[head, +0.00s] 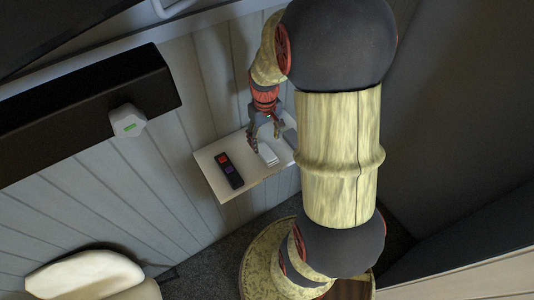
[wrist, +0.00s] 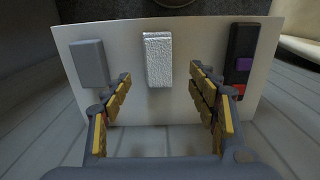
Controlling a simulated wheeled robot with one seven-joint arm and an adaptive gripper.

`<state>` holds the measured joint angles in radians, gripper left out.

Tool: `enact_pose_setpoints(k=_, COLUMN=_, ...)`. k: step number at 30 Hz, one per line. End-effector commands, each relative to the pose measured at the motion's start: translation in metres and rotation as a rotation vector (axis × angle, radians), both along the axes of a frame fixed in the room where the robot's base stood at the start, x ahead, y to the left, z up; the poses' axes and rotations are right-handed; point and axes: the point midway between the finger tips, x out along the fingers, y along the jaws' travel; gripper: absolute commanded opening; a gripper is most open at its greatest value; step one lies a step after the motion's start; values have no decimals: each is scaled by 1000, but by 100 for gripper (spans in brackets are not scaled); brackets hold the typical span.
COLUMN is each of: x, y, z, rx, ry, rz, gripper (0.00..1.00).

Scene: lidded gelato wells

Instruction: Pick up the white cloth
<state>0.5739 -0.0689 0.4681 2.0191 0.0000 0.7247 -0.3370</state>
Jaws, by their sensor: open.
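The white cloth (head: 268,154) is a small folded pad with a rough surface, lying flat on a pale shelf (head: 207,160). In the wrist view the cloth (wrist: 158,62) is near the middle of the shelf (wrist: 118,38). My gripper (head: 264,142) is over the shelf by the cloth. In the wrist view my gripper (wrist: 160,76) is open, with one finger on each side of the cloth's near end in the picture. Nothing is held between the fingers. I cannot tell how high the fingertips are above the shelf.
A dark item with red and purple patches (head: 229,170) lies left of the cloth in the head view. A grey block (wrist: 90,63) lies on the cloth's other side. A white box (head: 128,121) is on a dark ledge (head: 75,112). A cream seat (head: 88,274) is at lower left.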

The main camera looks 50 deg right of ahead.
Motion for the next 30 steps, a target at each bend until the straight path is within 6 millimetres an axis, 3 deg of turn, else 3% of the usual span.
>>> enact_pose_setpoints(k=15, x=-5, y=-3, z=-60, rx=0, ry=1, rz=2, gripper=59)
enact_pose_setpoints(k=24, x=-5, y=-3, z=-66, rx=-1, ry=-1, rz=1, gripper=59)
enact_pose_setpoints(k=30, x=-5, y=-3, z=-65, rx=-1, ry=-1, rz=1, gripper=48)
